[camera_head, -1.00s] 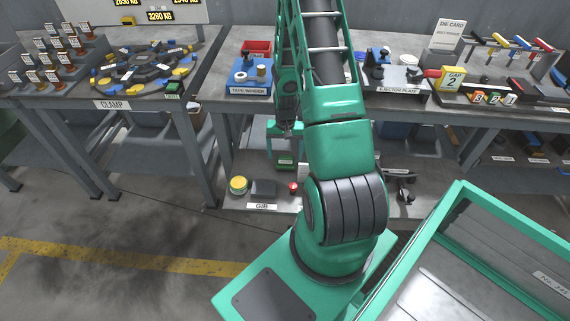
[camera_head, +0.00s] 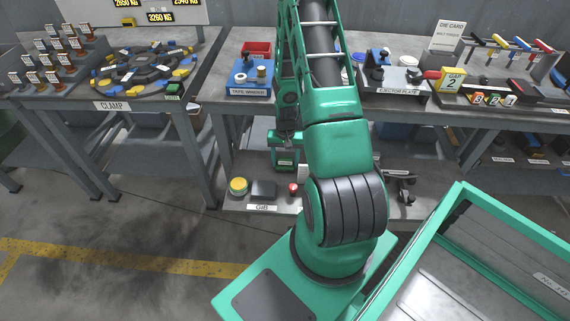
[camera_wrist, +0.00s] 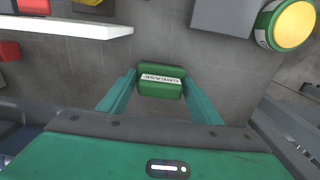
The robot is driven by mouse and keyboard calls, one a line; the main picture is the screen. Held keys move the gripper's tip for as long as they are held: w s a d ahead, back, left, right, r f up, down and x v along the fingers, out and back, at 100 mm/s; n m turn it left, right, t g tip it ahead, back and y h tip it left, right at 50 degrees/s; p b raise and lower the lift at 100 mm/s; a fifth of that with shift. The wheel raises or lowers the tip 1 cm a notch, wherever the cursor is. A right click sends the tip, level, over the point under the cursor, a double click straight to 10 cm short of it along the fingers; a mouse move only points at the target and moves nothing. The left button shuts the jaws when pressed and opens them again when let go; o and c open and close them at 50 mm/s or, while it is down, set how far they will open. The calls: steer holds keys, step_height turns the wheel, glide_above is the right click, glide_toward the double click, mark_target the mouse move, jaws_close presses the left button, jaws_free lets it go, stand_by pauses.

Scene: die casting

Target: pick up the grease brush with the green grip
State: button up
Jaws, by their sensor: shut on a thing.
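The grease brush's green grip (camera_wrist: 161,89) is a green block with a white GREASE label. In the wrist view it lies between the two teal fingers of my gripper (camera_wrist: 160,78), which are shut on it from both sides. The brush's bristle end cannot be made out. In the head view my gripper (camera_head: 286,150) is at the lower shelf under the middle bench, and the green grip (camera_head: 286,159) shows small between its fingers. My arm hides part of the shelf to the right.
A yellow-topped round tin (camera_head: 238,186), a dark block (camera_head: 263,189) and a small red item (camera_head: 293,189) stand nearby on the lower shelf (camera_head: 225,207). A green-framed bin (camera_head: 452,200) is at right.

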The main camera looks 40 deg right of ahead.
mark_target(285, 157)
steer(key=shift+r, duration=0.15)
steer(key=shift+r, duration=0.65)
step_height(285, 157, up, 3)
steer(key=shift+w+f, duration=0.1)
steer(key=shift+f, duration=0.1)
steer(key=s+a+r, duration=0.3)
steer(key=a+r, duration=0.3)
steer(key=a, duration=0.5)
steer(key=shift+a+r, duration=0.2)
steer(key=shift+r, duration=0.2)
steer(key=o, duration=0.4)
steer(key=shift+w, duration=0.1)
steer(key=shift+c, duration=1.3)
steer(key=w+a, duration=0.8)
steer(key=shift+f, duration=3.15)
